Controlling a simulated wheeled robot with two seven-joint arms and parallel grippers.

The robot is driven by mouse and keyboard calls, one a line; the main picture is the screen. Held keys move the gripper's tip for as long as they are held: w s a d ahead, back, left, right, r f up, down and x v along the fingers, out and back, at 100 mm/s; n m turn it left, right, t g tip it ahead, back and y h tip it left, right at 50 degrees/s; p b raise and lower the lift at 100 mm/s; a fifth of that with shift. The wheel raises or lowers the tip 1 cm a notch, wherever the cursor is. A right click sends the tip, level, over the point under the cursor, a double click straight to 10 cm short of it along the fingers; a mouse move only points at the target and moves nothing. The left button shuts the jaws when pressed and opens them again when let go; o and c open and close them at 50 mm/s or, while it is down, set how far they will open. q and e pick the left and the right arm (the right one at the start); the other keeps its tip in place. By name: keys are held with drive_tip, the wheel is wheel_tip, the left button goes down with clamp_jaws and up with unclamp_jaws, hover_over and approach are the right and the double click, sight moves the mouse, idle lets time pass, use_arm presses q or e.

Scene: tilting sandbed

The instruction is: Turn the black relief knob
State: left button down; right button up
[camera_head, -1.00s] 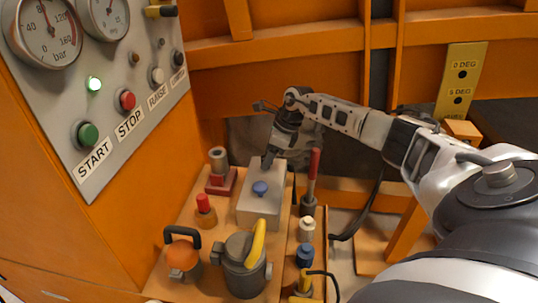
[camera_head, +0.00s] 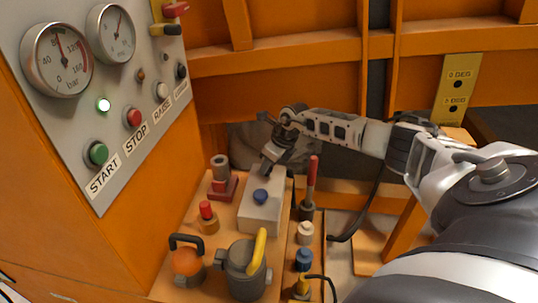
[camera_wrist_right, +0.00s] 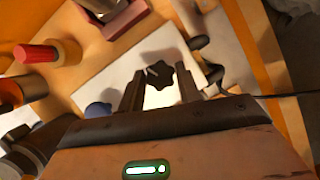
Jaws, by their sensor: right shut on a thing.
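The black relief knob (camera_wrist_right: 160,74) is a dark lobed knob on top of a pale grey block, seen in the right wrist view between my fingertips. My right gripper (camera_wrist_right: 160,88) is shut on it, one finger on each side. In the head view my right gripper (camera_head: 267,170) reaches down to the far end of the grey block (camera_head: 258,217), and its fingers hide the knob there. My left gripper is in neither view.
A blue knob (camera_head: 261,196) sits on the near part of the block. A red-handled lever (camera_head: 311,180) stands to its right, a red button (camera_head: 206,211) to its left, a grey pump with yellow handle (camera_head: 245,268) in front. The gauge panel (camera_head: 80,125) is at left.

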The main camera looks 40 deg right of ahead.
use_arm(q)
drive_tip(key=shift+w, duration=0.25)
use_arm(e)
drive_tip(key=o, duration=1)
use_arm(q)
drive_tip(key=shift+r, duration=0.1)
